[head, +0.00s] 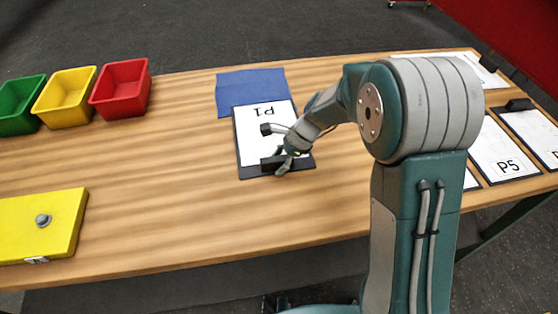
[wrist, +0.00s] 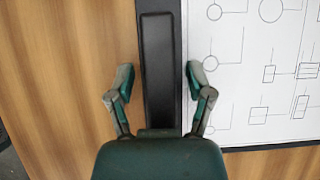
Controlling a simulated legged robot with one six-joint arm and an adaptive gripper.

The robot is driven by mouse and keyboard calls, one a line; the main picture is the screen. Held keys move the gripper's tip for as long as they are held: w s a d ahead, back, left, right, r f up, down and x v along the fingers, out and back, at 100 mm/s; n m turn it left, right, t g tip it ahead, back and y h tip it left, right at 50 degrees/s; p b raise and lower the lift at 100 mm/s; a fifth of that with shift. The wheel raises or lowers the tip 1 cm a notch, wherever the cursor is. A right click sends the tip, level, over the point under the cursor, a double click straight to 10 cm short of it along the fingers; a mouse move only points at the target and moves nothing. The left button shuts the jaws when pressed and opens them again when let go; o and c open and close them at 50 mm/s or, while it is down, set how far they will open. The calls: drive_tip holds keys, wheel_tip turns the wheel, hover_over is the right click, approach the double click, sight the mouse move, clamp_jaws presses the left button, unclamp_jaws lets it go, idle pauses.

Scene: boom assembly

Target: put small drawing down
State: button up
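The small drawing, a white sheet marked P1 (head: 262,117) on a dark board, lies flat on the table, its top end overlapping the blue cloth. In the wrist view its white sheet with line shapes (wrist: 262,70) fills the right side. The board's black clip bar (wrist: 158,70) runs between my fingers. My gripper (head: 284,165) is at the clip end of the board. In the wrist view my gripper (wrist: 158,80) is open, one finger on each side of the bar, with gaps between fingers and bar. My arm hides part of the board's right side.
A blue cloth (head: 252,85) lies behind the board. Green (head: 22,104), yellow (head: 66,97) and red (head: 120,89) bins stand at the back left. A yellow block with a knob (head: 42,225) is at the front left. More boards, including P5 (head: 503,150), lie at the right. The table between is clear.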

drive_tip(key=v, duration=1.2)
drive_tip(key=s+d+r+n+t+h, duration=0.3)
drive_tip(key=s+d+n, duration=0.3)
drive_tip(key=s, duration=0.5)
drive_tip(key=s+d+r+n+t+h, duration=0.3)
drive_tip(key=s+d+r+n, duration=0.3)
drive_tip(key=s+n, duration=0.3)
drive_tip(key=s+d+t, duration=0.1)
drive_tip(key=s, duration=0.2)
drive_tip(key=shift+s+r, duration=0.25)
drive_tip(key=shift+s, duration=0.05)
